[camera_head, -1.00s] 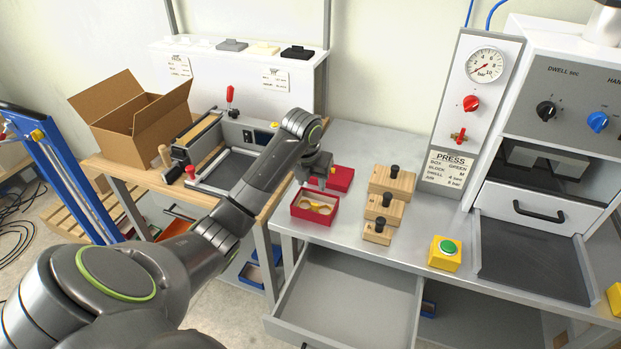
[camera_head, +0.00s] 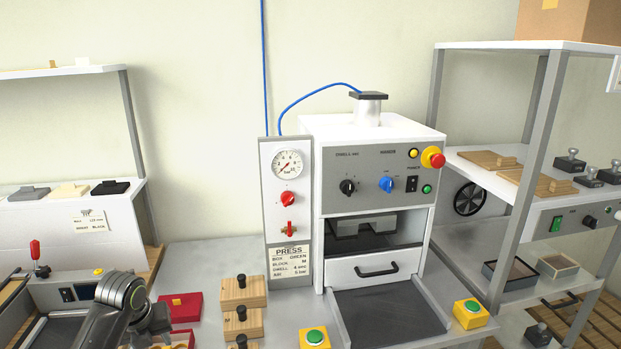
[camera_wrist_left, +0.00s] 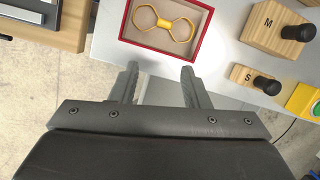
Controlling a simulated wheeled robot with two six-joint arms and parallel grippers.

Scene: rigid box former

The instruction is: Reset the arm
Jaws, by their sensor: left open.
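My left arm (camera_head: 120,300) shows at the lower left of the head view, beside the red box. In the left wrist view my left gripper (camera_wrist_left: 160,82) is open, with nothing between its fingers. Its fingertips point toward the near edge of an open red box (camera_wrist_left: 167,62), which holds a yellow looped piece (camera_wrist_left: 163,23) on a pale lining. A red lid (camera_head: 183,306) lies behind the box in the head view. My right gripper is in neither view.
Wooden blocks with black knobs (camera_head: 243,292) stand right of the red box. The press (camera_head: 375,200) stands at centre, with a dark plate (camera_head: 390,316) in front and green-button yellow boxes (camera_head: 314,338) beside it. A shelf rack (camera_head: 535,150) is at right.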

